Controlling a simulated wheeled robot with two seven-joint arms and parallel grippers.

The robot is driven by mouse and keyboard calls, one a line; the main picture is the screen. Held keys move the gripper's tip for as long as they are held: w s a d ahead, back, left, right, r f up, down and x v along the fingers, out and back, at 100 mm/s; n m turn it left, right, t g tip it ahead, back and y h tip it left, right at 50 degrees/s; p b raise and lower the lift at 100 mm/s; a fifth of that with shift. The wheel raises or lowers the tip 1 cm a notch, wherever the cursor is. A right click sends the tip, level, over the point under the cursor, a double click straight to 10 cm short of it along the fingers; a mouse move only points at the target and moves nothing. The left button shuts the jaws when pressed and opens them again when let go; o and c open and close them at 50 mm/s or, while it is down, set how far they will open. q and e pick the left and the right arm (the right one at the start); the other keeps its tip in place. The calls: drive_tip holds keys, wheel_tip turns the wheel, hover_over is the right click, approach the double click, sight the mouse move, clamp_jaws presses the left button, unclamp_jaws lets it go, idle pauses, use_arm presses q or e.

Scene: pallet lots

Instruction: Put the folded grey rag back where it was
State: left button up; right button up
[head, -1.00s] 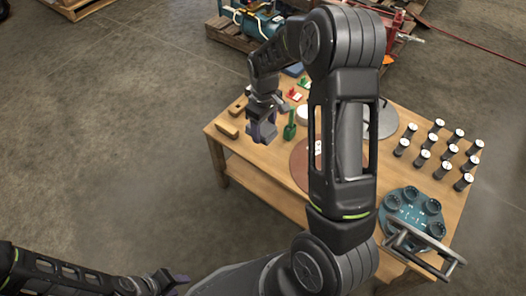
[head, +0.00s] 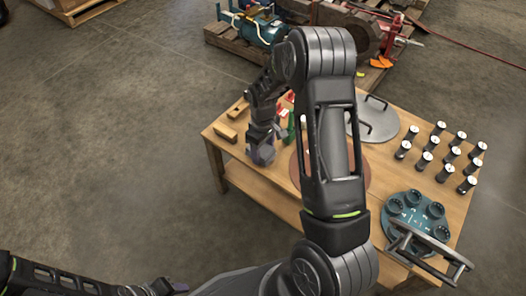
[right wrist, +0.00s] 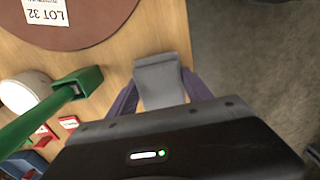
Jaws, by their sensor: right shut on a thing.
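The folded grey rag (right wrist: 160,78) is between the dark purple fingers of my right gripper (right wrist: 162,88) in the right wrist view. The gripper is shut on it. In the head view my right gripper (head: 262,148) is over the front left part of the wooden table (head: 222,152), near its front edge. Whether the rag touches the tabletop is hard to tell. My left gripper (head: 165,287) is at the bottom left of the head view, away from the table, and its jaws are not clear.
Wooden blocks (head: 227,133) lie left of the right gripper. A green-handled tool (right wrist: 80,85), a white round thing (right wrist: 24,92) and a brown disc labelled LOT 32 (right wrist: 80,22) are close by. Several black-and-white cylinders (head: 447,155) and a teal round fixture (head: 415,215) stand on the right.

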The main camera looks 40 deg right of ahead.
sight(263, 150)
drive_tip(key=shift+f, duration=0.2)
drive_tip(key=o, duration=1)
drive_tip(key=shift+f, duration=0.1)
drive_tip(key=o, duration=0.5)
drive_tip(key=shift+c, duration=0.2)
drive_tip(key=shift+r, duration=0.25)
wheel_tip(263, 150, up, 12)
drive_tip(key=p, duration=0.3)
